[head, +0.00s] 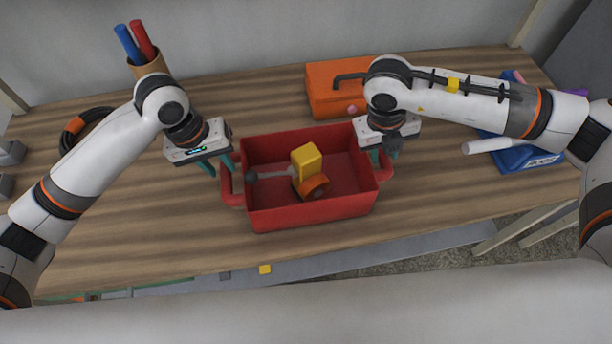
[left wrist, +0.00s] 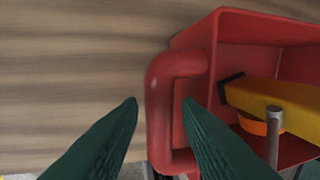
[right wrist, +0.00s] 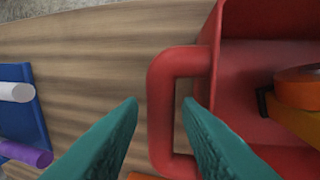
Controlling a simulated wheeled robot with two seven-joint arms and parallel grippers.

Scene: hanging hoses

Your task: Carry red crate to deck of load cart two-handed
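The red crate (head: 310,213) stands on the wooden table. It has a loop handle at each end and holds a yellow item, an orange round item and a grey rod-like tool. My left gripper (head: 217,165) is open at the crate's left handle (head: 226,187). In the left wrist view its fingers lie either side of the handle's bar (left wrist: 160,110), with gaps. My right gripper (head: 384,157) is open at the right handle (head: 384,170). In the right wrist view its fingers lie either side of that bar (right wrist: 160,110). I cannot make out the load cart.
An orange box (head: 325,92) stands behind the crate. A holder (head: 151,69) with blue and red sticks and a black coil (head: 78,126) are at the back left. A blue bin (head: 515,158) is at the right. Table left and front of the crate is clear.

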